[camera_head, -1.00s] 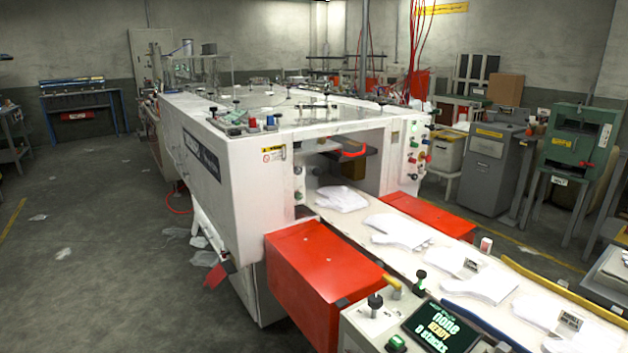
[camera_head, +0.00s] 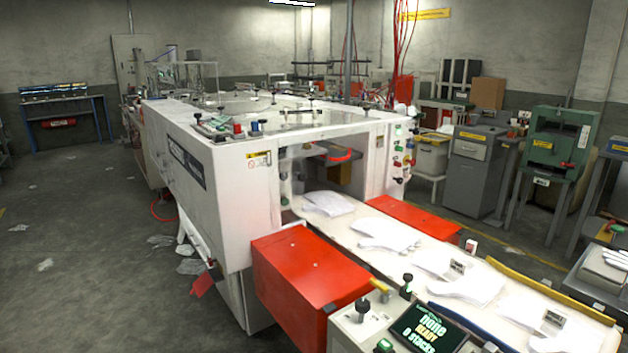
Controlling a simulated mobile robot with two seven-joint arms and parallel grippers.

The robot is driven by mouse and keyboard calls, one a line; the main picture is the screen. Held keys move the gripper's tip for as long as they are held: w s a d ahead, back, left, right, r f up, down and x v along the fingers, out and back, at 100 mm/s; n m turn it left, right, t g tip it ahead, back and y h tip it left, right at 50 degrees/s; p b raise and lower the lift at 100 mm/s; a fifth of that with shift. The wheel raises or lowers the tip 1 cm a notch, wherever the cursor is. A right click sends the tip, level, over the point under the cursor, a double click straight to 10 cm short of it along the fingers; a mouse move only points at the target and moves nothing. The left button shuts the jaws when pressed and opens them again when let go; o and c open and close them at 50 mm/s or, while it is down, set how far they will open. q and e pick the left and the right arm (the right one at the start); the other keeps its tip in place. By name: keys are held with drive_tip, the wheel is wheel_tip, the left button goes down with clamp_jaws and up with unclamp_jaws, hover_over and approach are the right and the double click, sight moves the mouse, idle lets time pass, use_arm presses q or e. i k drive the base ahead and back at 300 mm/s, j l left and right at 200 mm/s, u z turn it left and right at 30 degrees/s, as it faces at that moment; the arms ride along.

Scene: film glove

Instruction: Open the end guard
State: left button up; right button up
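The large white glove machine (camera_head: 225,215) stands in the middle of the view. At its near end is an opening (camera_head: 318,168) where a white conveyor (camera_head: 345,222) comes out. I cannot tell for sure which part is the end guard; a clear panel (camera_head: 283,172) seems to stand at the left of the opening. A red box cover (camera_head: 300,270) sits left of the conveyor and a red cover (camera_head: 412,217) sits to its right. Neither of my grippers is in view.
Stacks of white film gloves (camera_head: 388,236) lie along the conveyor. A control panel with a screen (camera_head: 425,328) is at the bottom. Open grey floor (camera_head: 80,260) lies to the left, with scraps on it. A green press (camera_head: 558,140) and grey cabinet (camera_head: 476,172) stand at the right.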

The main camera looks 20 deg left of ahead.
sight(301, 177)
drive_tip(key=j+z, duration=0.2)
drive_tip(key=z, duration=0.15)
drive_tip(key=j+z, duration=0.45)
drive_tip(key=z, duration=0.25)
drive_tip(key=k+j+z, duration=0.15)
drive_tip(key=j, duration=0.2)
drive_tip(key=j+z, duration=0.15)
drive_tip(key=j, duration=0.2)
drive_tip(key=k+j+z, duration=0.15)
drive_tip(key=j, duration=0.2)
